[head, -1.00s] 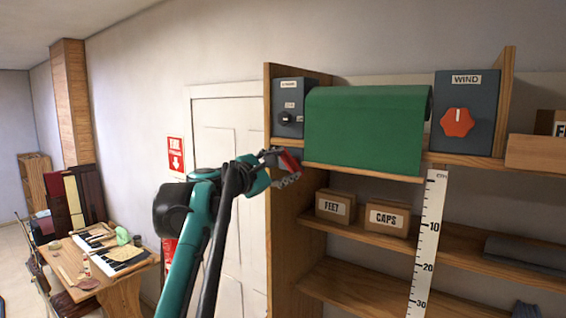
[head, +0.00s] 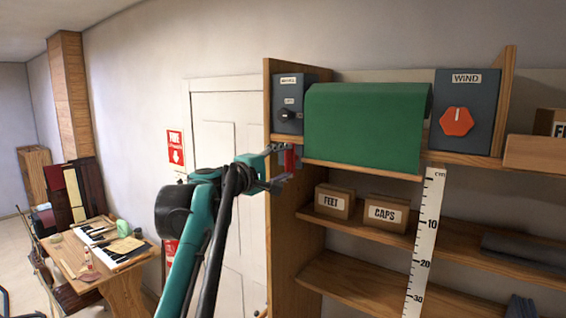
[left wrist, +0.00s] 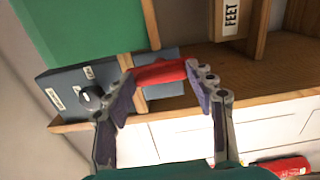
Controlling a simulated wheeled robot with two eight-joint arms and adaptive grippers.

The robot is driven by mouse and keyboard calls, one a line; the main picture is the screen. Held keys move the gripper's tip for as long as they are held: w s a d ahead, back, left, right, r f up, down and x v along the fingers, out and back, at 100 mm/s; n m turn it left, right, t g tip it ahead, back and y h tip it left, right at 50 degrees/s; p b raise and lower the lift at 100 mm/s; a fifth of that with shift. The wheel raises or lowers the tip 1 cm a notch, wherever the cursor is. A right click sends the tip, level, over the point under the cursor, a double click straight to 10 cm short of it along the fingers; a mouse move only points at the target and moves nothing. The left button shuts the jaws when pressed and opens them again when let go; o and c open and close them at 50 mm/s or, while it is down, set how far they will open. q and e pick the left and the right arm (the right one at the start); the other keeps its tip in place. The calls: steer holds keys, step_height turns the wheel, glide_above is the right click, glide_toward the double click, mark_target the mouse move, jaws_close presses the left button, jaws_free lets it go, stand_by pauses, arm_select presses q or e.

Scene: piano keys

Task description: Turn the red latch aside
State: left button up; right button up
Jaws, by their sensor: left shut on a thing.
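The red latch (head: 290,158) is at the left end of the shelf unit, just below the dark box with a black knob, and stands about upright in the head view. My left gripper (head: 285,163) reaches it from the left and is shut on it. In the left wrist view the red latch (left wrist: 160,72) spans between the two fingertips of the left gripper (left wrist: 166,76), one at each end of the visible red part. How the latch is mounted behind is partly hidden. My right gripper is not in view.
A green cover (head: 365,125) sits on the upper shelf, beside the WIND box with its red knob (head: 456,121). The FEET box (head: 335,203) and CAPS box (head: 387,213) stand below. The shelf's side panel (head: 283,235) is close to my gripper.

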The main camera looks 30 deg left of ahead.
arm_select(q)
steer(key=shift+m, duration=0.3)
steer(key=o, duration=1.2)
steer(key=shift+c, duration=0.2)
steer(key=s, duration=1.2)
steer(key=shift+a, duration=0.4)
